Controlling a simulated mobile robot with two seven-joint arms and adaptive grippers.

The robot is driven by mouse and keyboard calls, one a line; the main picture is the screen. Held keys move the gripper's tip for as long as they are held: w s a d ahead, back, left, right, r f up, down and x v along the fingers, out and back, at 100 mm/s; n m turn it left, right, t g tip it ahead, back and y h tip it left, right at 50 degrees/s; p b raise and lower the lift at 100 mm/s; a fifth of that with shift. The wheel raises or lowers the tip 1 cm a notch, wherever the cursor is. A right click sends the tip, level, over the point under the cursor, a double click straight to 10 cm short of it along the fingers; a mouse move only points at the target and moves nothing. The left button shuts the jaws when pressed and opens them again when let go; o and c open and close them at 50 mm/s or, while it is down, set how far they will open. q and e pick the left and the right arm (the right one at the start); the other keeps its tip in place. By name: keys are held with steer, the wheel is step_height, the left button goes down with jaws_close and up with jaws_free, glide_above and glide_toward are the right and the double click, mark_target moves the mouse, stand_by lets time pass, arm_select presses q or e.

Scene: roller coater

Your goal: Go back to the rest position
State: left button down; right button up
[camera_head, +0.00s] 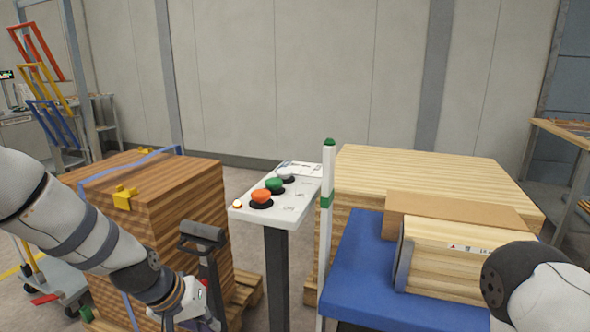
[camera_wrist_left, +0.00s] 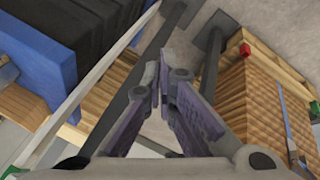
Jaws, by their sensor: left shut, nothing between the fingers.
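My left arm comes in from the left in the head view, in front of the brown wooden stack. Its wrist points down, and part of the left gripper (camera_head: 203,318) shows at the bottom edge, with the fingertips cut off. In the left wrist view the left gripper (camera_wrist_left: 165,65) is shut, its fingers together and empty, above the floor between dark posts. My right arm shows only as a white and dark link at the lower right of the head view. The right gripper is out of view.
A control panel (camera_head: 304,186) with orange, green and white buttons stands centrally. A dark stand (camera_head: 203,237) is near my left wrist. The strapped brown stack (camera_head: 185,190) is left. Right are a blue-topped table (camera_head: 352,270) with wooden pieces, a green-tipped white post (camera_head: 327,220) and a pale stack (camera_head: 430,170).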

arm_select(q)
steer(key=s+a+f+g+y, duration=0.1)
steer(key=s+a+f+g, duration=0.1)
steer(key=s+f, duration=1.1)
steer(key=s+a+g+y, duration=0.1)
steer(key=s+a+g, duration=0.1)
steer(key=s, duration=1.2)
steer(key=s+a+f+m+g+y, duration=0.1)
steer(key=s+a, duration=0.1)
steer(key=s, duration=1.2)
steer(key=shift+f+g, duration=0.15)
steer(key=shift+g, duration=0.25)
